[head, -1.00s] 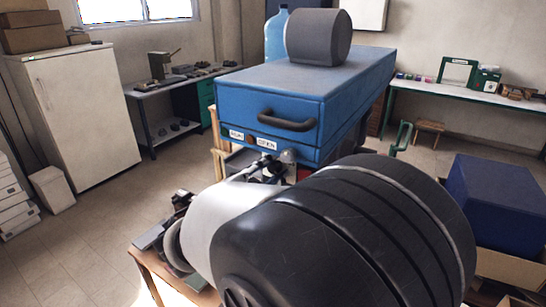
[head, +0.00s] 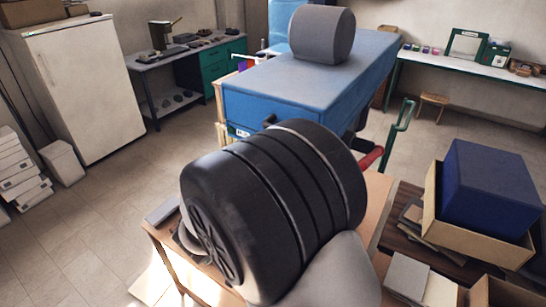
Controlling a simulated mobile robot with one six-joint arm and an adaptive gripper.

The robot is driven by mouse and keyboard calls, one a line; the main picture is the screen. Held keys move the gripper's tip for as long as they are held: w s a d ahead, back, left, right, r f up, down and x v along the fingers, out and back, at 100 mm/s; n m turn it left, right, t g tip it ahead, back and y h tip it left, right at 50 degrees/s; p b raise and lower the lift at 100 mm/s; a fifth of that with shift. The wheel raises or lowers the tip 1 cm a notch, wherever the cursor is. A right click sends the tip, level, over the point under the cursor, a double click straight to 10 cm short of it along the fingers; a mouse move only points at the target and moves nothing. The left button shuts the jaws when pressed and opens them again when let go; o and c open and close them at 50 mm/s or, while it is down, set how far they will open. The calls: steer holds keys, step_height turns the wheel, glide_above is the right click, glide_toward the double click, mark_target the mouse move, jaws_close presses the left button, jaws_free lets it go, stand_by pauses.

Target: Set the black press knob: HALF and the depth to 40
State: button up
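The blue box-shaped machine (head: 300,98) stands beyond my arm, with a grey roller-like block (head: 322,35) on top. Part of a white label (head: 238,131) shows low on its front left, too small to read surely. A bit of its black handle (head: 269,120) shows above my arm. My large black arm joint covers most of the machine's front. I cannot make out the black press knob or any depth scale. My gripper is not clearly seen; it may be behind my arm. A red cylinder (head: 371,158) shows just right of my arm, beside dark parts I cannot identify.
A wooden table (head: 378,190) lies under my arm. At right, a dark blue block (head: 490,190) sits in a carton (head: 430,205), near flat boards. A green bent handle (head: 398,132) rises right of the machine.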

stand_by(0.3)
steer(key=o, duration=1.1)
steer(key=v, duration=1.2)
steer(key=shift+d, duration=0.1)
